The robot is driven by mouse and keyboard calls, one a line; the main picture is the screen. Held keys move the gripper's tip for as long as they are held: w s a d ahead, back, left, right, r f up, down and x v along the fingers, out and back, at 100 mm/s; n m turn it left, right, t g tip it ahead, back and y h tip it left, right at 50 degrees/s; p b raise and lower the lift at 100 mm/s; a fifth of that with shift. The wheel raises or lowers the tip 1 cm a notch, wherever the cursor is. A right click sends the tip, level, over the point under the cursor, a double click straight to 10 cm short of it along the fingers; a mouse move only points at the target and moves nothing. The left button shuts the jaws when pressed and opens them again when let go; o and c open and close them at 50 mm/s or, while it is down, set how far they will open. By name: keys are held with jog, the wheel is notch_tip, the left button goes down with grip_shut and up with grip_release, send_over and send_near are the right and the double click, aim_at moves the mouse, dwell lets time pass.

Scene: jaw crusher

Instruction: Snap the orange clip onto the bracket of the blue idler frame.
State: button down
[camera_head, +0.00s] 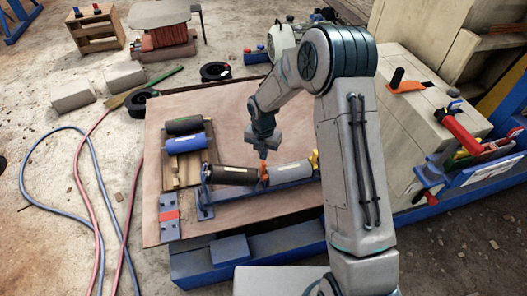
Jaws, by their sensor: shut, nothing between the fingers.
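The blue idler frame (262,192) lies on the brown board, carrying a black roller (233,174) at left and a grey roller (291,173) at right. A small orange piece, apparently the orange clip (265,174), stands at the middle of the frame between the rollers. Whether it is snapped onto a bracket is too small to tell. My gripper (263,156) points down just above the orange piece, shut and empty. Whether its tips touch the piece I cannot tell. A yellow piece (315,159) is at the frame's right end.
A wooden rack (172,178) holding a green-black roller (184,125) and a blue roller (186,144) stands left of the frame. Hoses cross the floor at left. A wooden crate (418,125) stands at right.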

jog(key=shift+f+b, duration=0.5)
jog(key=shift+f, duration=0.55)
jog(key=shift+f, duration=0.25)
jog(key=shift+r+p, duration=1.15)
jog(key=shift+r, duration=0.45)
jog(key=s+d+r+m+p, duration=0.2)
jog(key=d+r+m+p, duration=0.15)
jog(key=r, duration=0.95)
jog(key=s+d+r+m+p, duration=0.2)
jog(key=r+m+p, duration=0.25)
jog(key=r, duration=0.85)
jog(key=s+d+r+m+t+p, duration=0.1)
jog(key=s+d+r+m+p, duration=0.4)
jog(key=s+r+m, duration=0.5)
jog(key=s+d+r+m+t+p, duration=0.1)
jog(key=s+d+r+m+p, duration=0.4)
jog(key=m, duration=0.9)
jog(key=s+r+p, duration=0.3)
jog(key=s+r, duration=0.2)
jog(key=s, duration=0.1)
jog(key=shift+d+r+t, duration=0.2)
jog(key=shift+t, duration=0.2)
